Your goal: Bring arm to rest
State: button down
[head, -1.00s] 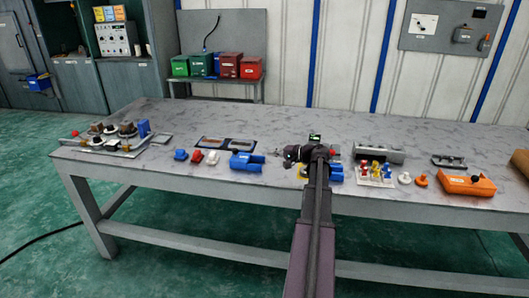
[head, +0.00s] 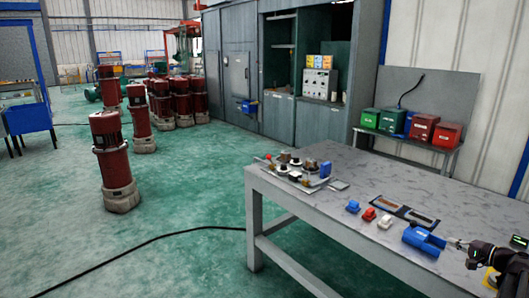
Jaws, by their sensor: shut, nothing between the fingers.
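My gripper (head: 457,243) is at the lower right edge of the head view, over the table, with its fingers pointing left. It is shut and holds nothing. Its fingertips are close to the right end of a blue housing (head: 422,240) on the table; I cannot tell whether they touch it. My wrist and arm link run out of the picture at the right.
The grey table (head: 340,212) bears a tray of parts (head: 297,172) at its left end, small blue, red and white parts, and a framed dark panel (head: 405,212). Red hoist units (head: 112,165) stand on the open green floor. A black cable (head: 150,243) crosses it.

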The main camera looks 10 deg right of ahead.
jog(key=w+a+f+n+g, duration=0.2)
jog(key=a+f+g, duration=0.1)
jog(key=a, duration=0.7)
jog(key=w+a+f+n+g, duration=0.2)
jog(key=a+f+g, duration=0.1)
jog(key=a, duration=0.7)
jog(key=w+a+f+n+g, duration=0.1)
jog(key=a+f+n+g, duration=0.15)
jog(key=a, duration=0.75)
jog(key=s+a+f+n+g+h, duration=0.2)
jog(key=s+a, duration=0.2)
jog(key=a, duration=0.4)
jog(key=s+a+f+n+g+h, duration=0.2)
jog(key=s+a+n, duration=0.1)
jog(key=a, duration=0.4)
jog(key=s+a+f+n+g+h, duration=0.2)
jog(key=s+a, duration=0.2)
jog(key=a, duration=0.4)
notch_tip(320, 180, up, 17)
jog(key=p, duration=1.6)
jog(key=shift+w+d+p, duration=0.2)
jog(key=shift+w+p, duration=0.1)
jog(key=shift+p, duration=0.05)
jog(key=shift+f, duration=0.15)
